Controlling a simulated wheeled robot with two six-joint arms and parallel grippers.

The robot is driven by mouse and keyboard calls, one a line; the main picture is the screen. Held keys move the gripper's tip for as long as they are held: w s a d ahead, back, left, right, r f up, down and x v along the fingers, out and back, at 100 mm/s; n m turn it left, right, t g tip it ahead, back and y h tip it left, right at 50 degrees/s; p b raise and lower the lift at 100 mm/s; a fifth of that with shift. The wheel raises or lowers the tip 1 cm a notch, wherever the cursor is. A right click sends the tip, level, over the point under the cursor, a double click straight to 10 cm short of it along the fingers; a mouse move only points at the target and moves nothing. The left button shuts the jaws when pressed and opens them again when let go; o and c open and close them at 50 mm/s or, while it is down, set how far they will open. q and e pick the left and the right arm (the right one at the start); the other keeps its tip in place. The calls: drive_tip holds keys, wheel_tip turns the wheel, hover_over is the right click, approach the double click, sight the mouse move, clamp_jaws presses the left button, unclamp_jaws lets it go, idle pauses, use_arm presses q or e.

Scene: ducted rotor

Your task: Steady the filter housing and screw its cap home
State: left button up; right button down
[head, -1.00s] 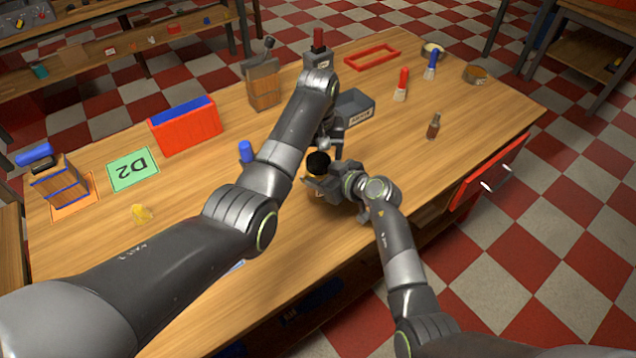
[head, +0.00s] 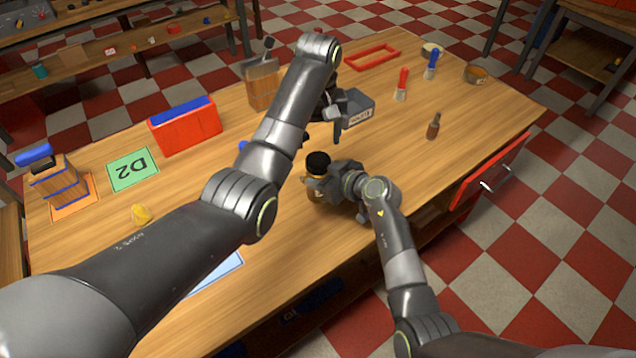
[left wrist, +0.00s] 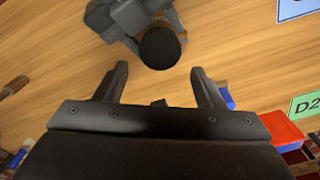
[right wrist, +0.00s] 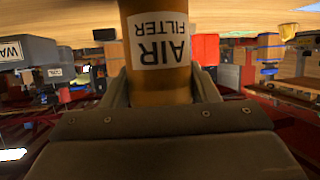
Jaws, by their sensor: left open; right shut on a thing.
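The filter housing (right wrist: 160,92) is an amber-brown cylinder with a white AIR FILTER label. My right gripper (head: 317,184) is shut around it and holds it upright at the bench; in the head view the gripper hides most of it. The round black cap (head: 318,161) sits on top of the housing; whether it is fully seated I cannot tell. It also shows in the left wrist view (left wrist: 160,47). My left gripper (head: 326,128) is open and empty, beyond and above the cap in the head view. In the left wrist view its fingertips (left wrist: 160,70) are apart from the cap.
A red box (head: 187,134) and green D2 mat (head: 133,168) lie left.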

sight(318, 160)
use_arm(q)
drive_tip(key=shift+r+n, duration=0.4)
drive_tip(key=shift+r, duration=0.2)
drive_tip(key=shift+f, duration=4.05)
drive_tip(key=c, duration=0.8)
drive_tip(key=shift+m, duration=1.8)
